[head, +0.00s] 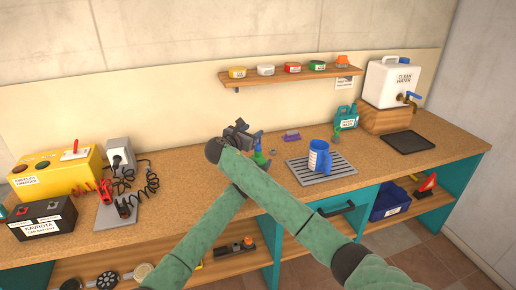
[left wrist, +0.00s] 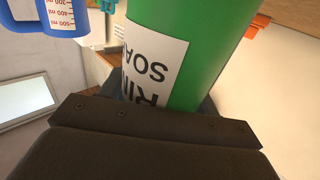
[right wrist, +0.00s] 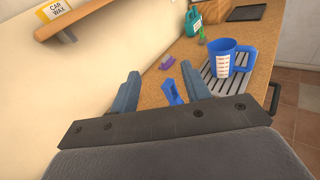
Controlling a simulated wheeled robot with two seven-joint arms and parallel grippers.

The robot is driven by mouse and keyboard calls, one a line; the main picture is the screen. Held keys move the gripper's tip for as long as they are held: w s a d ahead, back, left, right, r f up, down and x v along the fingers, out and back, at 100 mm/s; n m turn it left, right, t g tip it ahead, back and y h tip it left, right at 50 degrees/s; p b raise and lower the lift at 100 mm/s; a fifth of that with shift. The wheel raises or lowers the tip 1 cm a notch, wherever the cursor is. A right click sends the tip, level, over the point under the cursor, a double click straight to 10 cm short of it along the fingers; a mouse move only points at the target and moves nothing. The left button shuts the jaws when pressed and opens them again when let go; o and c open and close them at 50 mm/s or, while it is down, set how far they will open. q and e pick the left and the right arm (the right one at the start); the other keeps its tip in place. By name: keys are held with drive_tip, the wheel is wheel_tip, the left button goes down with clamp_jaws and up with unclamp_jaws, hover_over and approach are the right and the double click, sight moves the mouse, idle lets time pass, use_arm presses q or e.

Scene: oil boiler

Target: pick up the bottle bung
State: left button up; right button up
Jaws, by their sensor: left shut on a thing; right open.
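My left gripper (head: 258,165) is shut on a green soap bottle (left wrist: 205,60), whose white label fills much of the left wrist view. The bottle also shows in the head view (head: 260,158). My right gripper (head: 241,130) is open, above and slightly left of the bottle. In the right wrist view its two fingers (right wrist: 158,88) stand apart, with a bright blue piece (right wrist: 173,93) showing between and beyond them. I cannot tell if that piece is the bung. The lower part of the bottle is hidden in the head view.
A blue measuring jug (head: 319,157) stands on a grey drain grid (head: 325,172). A purple item (head: 291,136) and a teal container (head: 345,117) are on the counter. A yellow charger (head: 55,172) is at left. The wall shelf (head: 290,78) holds several tins. My arms cross over the counter.

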drive_tip(key=s+a+n+t+h, duration=0.1)
drive_tip(key=s, duration=0.1)
approach(258, 141)
drive_tip(key=a+x, duration=0.1)
drive_tip(key=x, duration=0.3)
drive_tip(key=shift+f+x, duration=0.15)
drive_tip(key=shift+x, duration=1.8)
drive_tip(key=shift+f+x, duration=0.2)
drive_tip(key=shift+x, duration=1.75)
clamp_jaws()
